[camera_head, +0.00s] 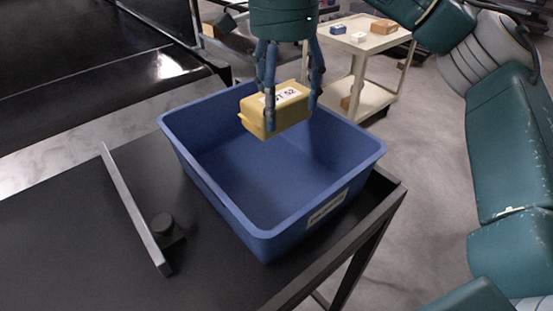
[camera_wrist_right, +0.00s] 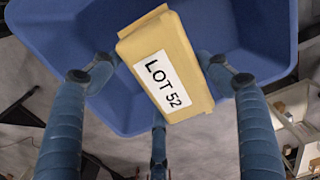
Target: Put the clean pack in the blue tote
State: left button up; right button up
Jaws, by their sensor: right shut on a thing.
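The pack is a yellow box (camera_head: 270,112) with a white label reading LOT 52; it also shows in the right wrist view (camera_wrist_right: 178,45). My right gripper (camera_head: 290,100) is shut on it, with blue fingers on its sides. The gripper holds the pack over the blue tote (camera_head: 228,205), toward its far side. The tote is open at the top, its visible floor is bare, and a label is on its near right wall. The tote's wall and floor also show behind the pack in the right wrist view (camera_wrist_right: 110,35). My left gripper is not in view.
The tote stands on a dark table (camera_head: 90,235) near its right edge. A metal bar (camera_head: 135,208) and a small dark knob (camera_head: 163,225) are left of the tote. A black conveyor (camera_head: 80,70) lies behind at left. A cream cart (camera_head: 365,45) with small boxes stands behind at right.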

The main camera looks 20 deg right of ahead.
jog(key=f, duration=0.4)
jog(key=shift+w+d+f, duration=0.1)
jog(key=shift+w+f, duration=0.1)
jog(key=shift+f, duration=0.2)
notch_tip(320, 180, down, 9)
jog(key=p, duration=0.3)
jog(key=shift+w, duration=0.15)
jog(key=shift+f, duration=0.3)
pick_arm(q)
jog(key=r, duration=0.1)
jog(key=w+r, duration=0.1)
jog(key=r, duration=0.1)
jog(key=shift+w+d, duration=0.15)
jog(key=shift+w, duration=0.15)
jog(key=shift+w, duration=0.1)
pick_arm(e)
jog(key=o, duration=1.2)
jog(key=shift+f, duration=0.1)
jog(key=o, duration=0.4)
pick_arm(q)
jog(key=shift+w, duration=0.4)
